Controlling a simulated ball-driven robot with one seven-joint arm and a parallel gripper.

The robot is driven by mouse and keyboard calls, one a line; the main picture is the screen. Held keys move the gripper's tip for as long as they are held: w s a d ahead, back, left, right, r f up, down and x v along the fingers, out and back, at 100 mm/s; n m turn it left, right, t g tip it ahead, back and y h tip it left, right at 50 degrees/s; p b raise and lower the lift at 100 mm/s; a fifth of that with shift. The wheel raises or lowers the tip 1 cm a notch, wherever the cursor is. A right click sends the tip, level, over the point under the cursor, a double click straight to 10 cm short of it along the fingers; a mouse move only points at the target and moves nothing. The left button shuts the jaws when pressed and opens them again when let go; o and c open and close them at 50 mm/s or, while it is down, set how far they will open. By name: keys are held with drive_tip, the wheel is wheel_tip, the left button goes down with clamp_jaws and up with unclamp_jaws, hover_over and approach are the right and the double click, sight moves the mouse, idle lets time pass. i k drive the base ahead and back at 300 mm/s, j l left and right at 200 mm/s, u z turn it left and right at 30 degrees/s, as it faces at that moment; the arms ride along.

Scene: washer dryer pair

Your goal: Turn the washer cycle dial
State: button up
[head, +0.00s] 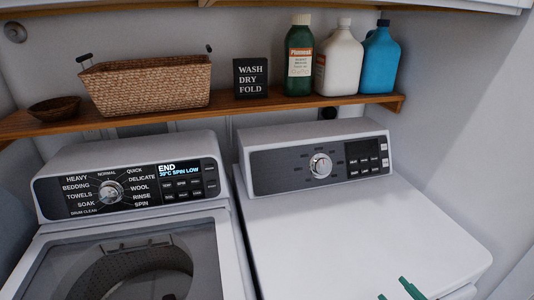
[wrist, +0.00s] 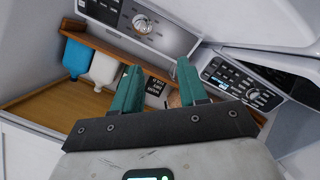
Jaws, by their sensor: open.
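The washer cycle dial (head: 111,192) is a round silver knob on the dark control panel of the left machine. Cycle names such as HEAVY, NORMAL and SPIN ring it. The display (head: 180,169) to its right reads END, 30°C SPIN LOW. My gripper (head: 398,291) shows only as green fingertips at the bottom edge of the head view, near the dryer's front, well right of the dial and apart from it. In the wrist view, my gripper (wrist: 157,70) has its two green fingers spread with nothing between them. The washer panel (wrist: 240,84) lies right of the fingers, tilted.
The dryer (head: 360,225) stands right of the washer with its own silver dial (head: 320,165). The wooden shelf (head: 225,109) above holds a wicker basket (head: 146,86), a small bowl (head: 54,107), a sign (head: 250,77) and three bottles (head: 339,58). The dryer top is clear.

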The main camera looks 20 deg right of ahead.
sight(109, 194)
drive_tip(key=i+j, duration=0.3)
drive_tip(key=j, duration=0.2)
drive_tip(key=i+j+u, duration=0.1)
drive_tip(key=i+j, duration=0.2)
drive_tip(key=j, duration=0.2)
drive_tip(key=i+j, duration=0.3)
drive_tip(key=j, duration=0.2)
drive_tip(key=i+j+u, duration=0.1)
drive_tip(key=i+j, duration=0.2)
drive_tip(key=j, duration=0.2)
drive_tip(key=i+j, duration=0.35)
drive_tip(key=j+u, duration=0.05)
drive_tip(key=j, duration=0.05)
